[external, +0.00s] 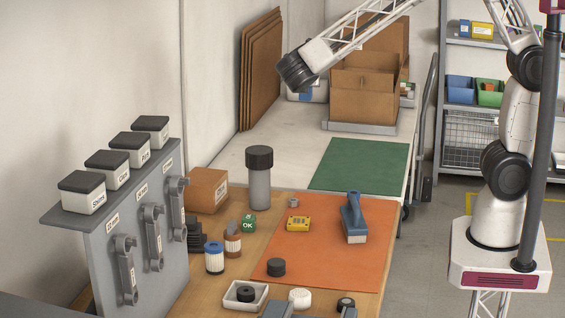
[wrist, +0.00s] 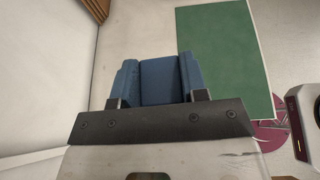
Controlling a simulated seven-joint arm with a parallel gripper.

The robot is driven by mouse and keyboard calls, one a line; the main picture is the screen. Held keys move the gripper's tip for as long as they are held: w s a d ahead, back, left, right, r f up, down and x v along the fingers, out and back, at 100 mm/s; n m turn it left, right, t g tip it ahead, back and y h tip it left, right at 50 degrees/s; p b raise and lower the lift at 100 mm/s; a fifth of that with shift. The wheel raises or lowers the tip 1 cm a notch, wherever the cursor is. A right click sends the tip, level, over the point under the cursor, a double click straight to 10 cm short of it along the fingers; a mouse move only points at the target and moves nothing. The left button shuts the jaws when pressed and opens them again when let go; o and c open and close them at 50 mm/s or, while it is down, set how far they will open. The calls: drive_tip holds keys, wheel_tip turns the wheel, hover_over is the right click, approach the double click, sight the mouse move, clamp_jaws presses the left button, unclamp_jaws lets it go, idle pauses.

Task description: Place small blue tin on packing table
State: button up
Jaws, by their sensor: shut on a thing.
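My gripper (wrist: 158,88) shows at the centre of the wrist view, shut on a plain blue block-like thing, which I take to be the small blue tin (wrist: 159,80). Blue pieces at both sides make the finger edges hard to tell from it. The packing table (external: 285,150) is the pale surface at the back, with a green mat (external: 362,163) on it. In the wrist view the green mat (wrist: 225,55) is right of my gripper. In the external view my arm reaches over the table's back left; its fingers and the tin cannot be made out clearly there.
An open cardboard box (external: 365,103) stands at the table's back, and cardboard sheets (external: 260,70) lean on the left wall. A grey cylinder with a dark cap (external: 259,185) stands near the front edge. The nearer wooden table holds an orange mat (external: 325,250) with small items.

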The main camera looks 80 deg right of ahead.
drive_tip(key=shift+s+d+m+g, duration=0.3)
drive_tip(key=shift+s+d+g, duration=0.1)
drive_tip(key=shift+d, duration=0.25)
wheel_tip(320, 180, down, 22)
drive_tip(key=shift+w, duration=0.1)
drive_tip(key=w, duration=0.5)
drive_tip(key=w+d+f, duration=0.1)
drive_tip(key=w, duration=1)
drive_tip(key=shift+d+f, duration=0.15)
drive_tip(key=shift+f, duration=0.1)
drive_tip(key=shift+s, duration=0.1)
drive_tip(key=shift+f, duration=1.75)
drive_tip(key=shift+f, duration=0.1)
